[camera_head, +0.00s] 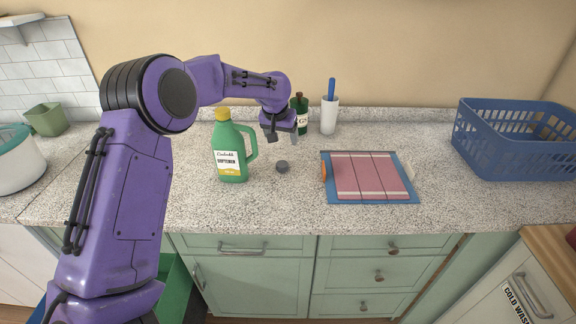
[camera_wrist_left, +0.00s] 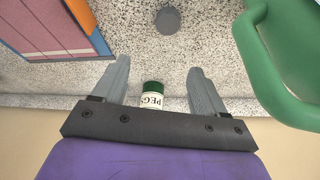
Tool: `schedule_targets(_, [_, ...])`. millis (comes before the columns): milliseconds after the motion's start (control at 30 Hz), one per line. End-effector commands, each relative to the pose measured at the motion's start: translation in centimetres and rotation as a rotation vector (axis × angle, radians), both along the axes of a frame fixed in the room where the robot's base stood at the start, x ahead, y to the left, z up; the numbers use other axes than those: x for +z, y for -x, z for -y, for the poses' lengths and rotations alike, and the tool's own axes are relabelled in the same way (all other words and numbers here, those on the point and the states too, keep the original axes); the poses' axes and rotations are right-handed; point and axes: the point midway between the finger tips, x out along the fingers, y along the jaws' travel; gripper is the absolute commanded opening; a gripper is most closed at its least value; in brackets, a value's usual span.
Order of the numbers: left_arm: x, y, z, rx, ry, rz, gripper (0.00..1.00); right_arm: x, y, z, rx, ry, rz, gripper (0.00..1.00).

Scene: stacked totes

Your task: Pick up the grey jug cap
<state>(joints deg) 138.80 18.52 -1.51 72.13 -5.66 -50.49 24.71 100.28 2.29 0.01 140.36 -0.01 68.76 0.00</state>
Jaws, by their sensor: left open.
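The grey jug cap (camera_head: 282,167) is a small dark grey disc lying on the speckled counter, just right of the green softener jug (camera_head: 231,150) with its yellow cap. My left gripper (camera_head: 282,138) is above and behind the cap, open and empty. In the left wrist view the grey cap (camera_wrist_left: 168,20) lies near the top edge, beyond the two spread fingertips of the left gripper (camera_wrist_left: 160,68) and apart from them. The green jug (camera_wrist_left: 285,55) shows at the right there. My right gripper is not in view.
A blue-edged board with pink panels (camera_head: 370,199) lies to the right. A dark green bottle (camera_head: 301,110) and a white cup (camera_head: 329,117) with a blue-handled tool stand behind. A blue basket (camera_head: 520,145) stands far right. A container labelled PEGS (camera_wrist_left: 152,101) shows between the fingers.

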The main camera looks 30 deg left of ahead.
Motion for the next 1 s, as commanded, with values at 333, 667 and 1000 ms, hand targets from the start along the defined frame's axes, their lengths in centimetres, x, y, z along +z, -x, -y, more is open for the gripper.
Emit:
schedule_targets(333, [-6.6, -0.3, -0.6, 0.007, 0.001, -0.001, 0.72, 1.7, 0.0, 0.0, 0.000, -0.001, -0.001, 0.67])
schedule_targets(667, [-11.5, -2.3, -1.0, 0.004, 0.000, -0.003, 0.72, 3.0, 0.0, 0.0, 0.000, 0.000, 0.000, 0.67])
schedule_targets(1000, [-12.3, -2.5, -1.1, 0.004, 0.001, -0.001, 0.59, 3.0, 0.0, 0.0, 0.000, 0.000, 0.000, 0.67])
